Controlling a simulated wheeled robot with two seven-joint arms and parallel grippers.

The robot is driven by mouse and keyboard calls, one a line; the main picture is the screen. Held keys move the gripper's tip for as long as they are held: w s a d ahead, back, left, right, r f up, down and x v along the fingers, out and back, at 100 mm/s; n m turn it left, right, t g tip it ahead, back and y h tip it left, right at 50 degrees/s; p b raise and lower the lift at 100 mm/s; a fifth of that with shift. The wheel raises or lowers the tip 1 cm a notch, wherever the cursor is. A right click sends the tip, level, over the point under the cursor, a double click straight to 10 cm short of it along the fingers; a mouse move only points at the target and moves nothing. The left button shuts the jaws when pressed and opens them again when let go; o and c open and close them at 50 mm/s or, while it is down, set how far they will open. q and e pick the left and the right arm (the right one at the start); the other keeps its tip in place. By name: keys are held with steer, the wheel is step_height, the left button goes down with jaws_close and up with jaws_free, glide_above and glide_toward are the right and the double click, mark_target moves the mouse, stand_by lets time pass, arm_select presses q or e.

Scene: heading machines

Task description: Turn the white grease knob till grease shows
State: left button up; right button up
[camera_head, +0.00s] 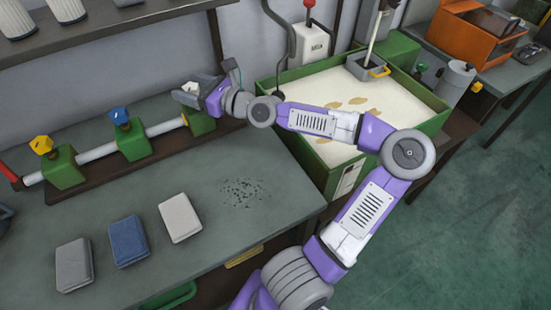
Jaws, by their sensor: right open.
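The white grease knob (190,88) sits on top of the rightmost green block (199,122) on a pale pipe along the back of the bench. My right gripper (207,88) is open at the knob, coming in from its right side. Its fingers partly cover the knob, and I cannot tell whether they touch it. A blue knob (119,116) and a yellow knob (41,145) stand on the other green blocks to the left. My left gripper is out of view.
A white (180,218), a blue (128,240) and a grey block (74,265) lie on the bench beside dark specks (243,192). A green-rimmed vat (413,128) of pale liquid stands right, under my right arm. A shelf (110,30) overhangs the upper left.

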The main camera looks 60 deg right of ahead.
steer(key=shift+m+g+h, duration=0.15)
steer(key=shift+m+h, duration=1.15)
steer(key=shift+h, duration=0.75)
steer(key=shift+m+g+h, duration=0.15)
steer(key=shift+m+h, duration=1.15)
steer(key=shift+h, duration=0.75)
